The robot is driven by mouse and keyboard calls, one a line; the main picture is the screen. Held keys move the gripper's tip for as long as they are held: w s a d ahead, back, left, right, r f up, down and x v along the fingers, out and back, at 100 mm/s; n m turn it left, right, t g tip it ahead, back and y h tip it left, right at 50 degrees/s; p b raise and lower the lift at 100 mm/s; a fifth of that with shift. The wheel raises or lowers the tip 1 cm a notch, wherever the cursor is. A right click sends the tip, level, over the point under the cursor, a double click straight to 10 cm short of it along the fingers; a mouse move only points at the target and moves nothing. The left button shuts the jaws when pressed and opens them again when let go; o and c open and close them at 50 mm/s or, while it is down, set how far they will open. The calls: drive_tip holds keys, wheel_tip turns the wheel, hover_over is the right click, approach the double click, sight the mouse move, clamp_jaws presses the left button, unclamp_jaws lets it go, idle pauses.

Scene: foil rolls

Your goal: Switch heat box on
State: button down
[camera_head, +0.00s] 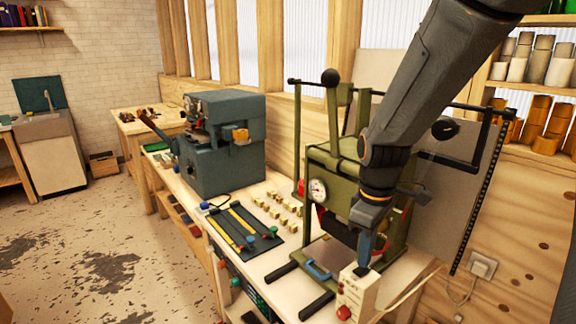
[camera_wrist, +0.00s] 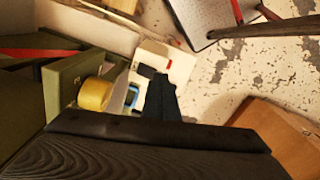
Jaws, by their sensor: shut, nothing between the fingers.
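A small cream box (camera_head: 354,294) with a red knob (camera_head: 344,313) on its front stands at the bench's front right, beside the green press; I take it for the heat box. A cable runs from its right side. My gripper (camera_head: 364,266) points down at the top of this box, fingers shut and empty. It looks very close to the box top; I cannot tell whether it touches. In the wrist view the dark fingers (camera_wrist: 160,98) reach toward the white box (camera_wrist: 152,52), covering part of it. The switch's position cannot be read.
The green press (camera_head: 335,165) with a gauge stands directly behind and left of the box. A blue handle (camera_head: 317,270) lies at its base. A black tray (camera_head: 240,230), small blocks (camera_head: 278,205) and a grey machine (camera_head: 225,145) are further left. A wall socket (camera_head: 483,265) is at right.

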drive_tip(key=s+f+m+t+b, duration=0.1)
drive_tip(key=s+f+m+b, duration=0.2)
drive_tip(key=s+f+m, duration=0.4)
drive_tip(key=m, duration=0.2)
drive_tip(key=shift+m+b, duration=0.35)
drive_tip(key=shift+m, duration=0.05)
drive_tip(key=shift+f, duration=0.1)
drive_tip(key=w+r+n+b, duration=0.1)
drive_tip(key=w+r+n, duration=0.1)
drive_tip(key=n, duration=0.2)
drive_tip(key=w+r+n+b, duration=0.1)
drive_tip(key=w+r+n, duration=0.1)
drive_tip(key=n, duration=0.2)
drive_tip(key=w+d+r+n+g+b, duration=0.1)
drive_tip(key=w+r+n, duration=0.1)
drive_tip(key=n, duration=0.1)
drive_tip(key=shift+w+r+n+y, duration=0.2)
drive_tip(key=shift+r+n+y, duration=0.1)
drive_tip(key=shift+n, duration=0.1)
drive_tip(key=w+d+r+n+g+b, duration=0.1)
drive_tip(key=w+r+n+b, duration=0.2)
drive_tip(key=r+n, duration=0.7)
drive_tip(key=shift+w+n+y, duration=0.3)
drive_tip(key=shift+w+n, duration=0.35)
drive_tip(key=shift+n, duration=1.05)
